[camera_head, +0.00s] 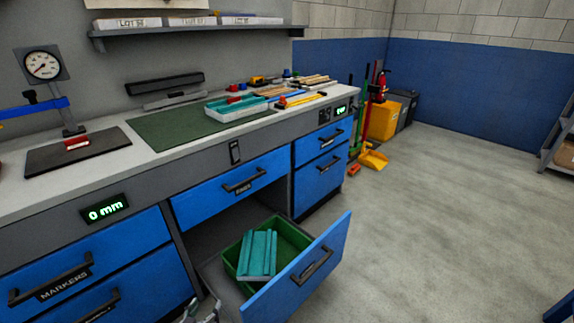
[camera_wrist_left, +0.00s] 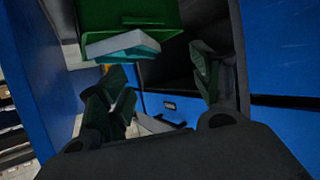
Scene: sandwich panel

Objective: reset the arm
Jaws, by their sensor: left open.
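My left gripper (camera_head: 202,311) shows only in part at the bottom edge of the head view, beside the left side of the open lower drawer (camera_head: 306,268). In the left wrist view my left gripper (camera_wrist_left: 158,82) has its two dark green fingers spread wide with nothing between them. The teal ribbed panels (camera_head: 258,254) lie in a green bin (camera_head: 229,262) inside that drawer, apart from the gripper. The panels (camera_wrist_left: 122,45) and the bin (camera_wrist_left: 130,15) also show beyond the fingers in the left wrist view. My right gripper is not in view.
The open drawer juts out from the blue cabinet, close to my left gripper. The bench holds a green mat (camera_head: 180,133), a teal-and-white tray (camera_head: 238,109) and a dial gauge (camera_head: 43,65). A yellow dustpan (camera_head: 373,160) lies beyond. The floor at right is mostly clear.

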